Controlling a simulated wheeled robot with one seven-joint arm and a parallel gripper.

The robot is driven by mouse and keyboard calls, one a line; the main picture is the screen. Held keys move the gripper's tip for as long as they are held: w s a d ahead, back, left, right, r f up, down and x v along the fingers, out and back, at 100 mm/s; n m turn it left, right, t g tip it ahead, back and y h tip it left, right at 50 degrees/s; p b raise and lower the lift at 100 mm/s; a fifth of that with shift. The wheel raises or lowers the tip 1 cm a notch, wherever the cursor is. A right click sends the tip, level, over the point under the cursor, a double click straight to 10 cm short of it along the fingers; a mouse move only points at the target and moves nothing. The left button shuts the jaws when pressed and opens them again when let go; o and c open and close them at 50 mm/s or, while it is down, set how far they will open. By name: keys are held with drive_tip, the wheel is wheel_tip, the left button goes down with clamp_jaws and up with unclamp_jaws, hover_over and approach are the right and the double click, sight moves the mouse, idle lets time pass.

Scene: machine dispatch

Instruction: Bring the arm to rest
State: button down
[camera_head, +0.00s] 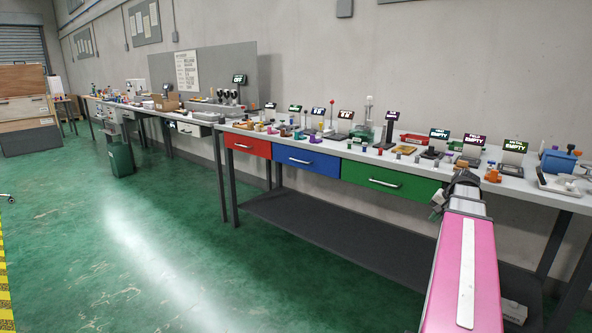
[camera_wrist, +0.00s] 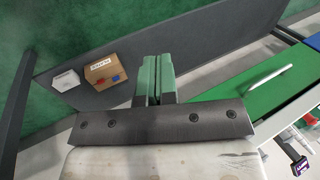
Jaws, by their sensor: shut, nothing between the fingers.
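My arm, pink with a white strip, reaches up from the bottom right of the head view toward the front edge of the workbench (camera_head: 310,147). My gripper (camera_wrist: 157,76) shows in the wrist view with its two green fingers together and nothing between them. It is in front of the bench, beside the green drawer (camera_wrist: 240,95), and over the dark lower shelf (camera_wrist: 200,57). In the head view the gripper (camera_head: 437,205) is small and partly hidden behind my arm.
The bench top holds several small parts and display signs. The red drawer (camera_head: 247,145), blue drawer (camera_head: 306,160) and green drawer (camera_head: 388,180) look shut. On the lower shelf are a cardboard box (camera_wrist: 106,70) and a white object (camera_wrist: 66,80). The green floor (camera_head: 150,240) at left is clear.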

drive_tip(key=s+a+f+n+g+h, duration=0.1)
drive_tip(key=s+a+f+n, duration=0.1)
drive_tip(key=a+f, duration=0.5)
drive_tip(key=s+a+f+n+g+h, duration=0.1)
drive_tip(key=s+a+f+n, duration=0.2)
drive_tip(key=a, duration=1.1)
drive_tip(key=s+a+f+n+g+h, duration=0.1)
drive_tip(key=s+a+f+n, duration=0.1)
drive_tip(key=s+a+f, duration=0.4)
drive_tip(key=a+f, duration=0.5)
drive_tip(key=f, duration=0.1)
drive_tip(key=shift+s+f+n+g, duration=0.15)
drive_tip(key=shift+f+n+g, duration=0.15)
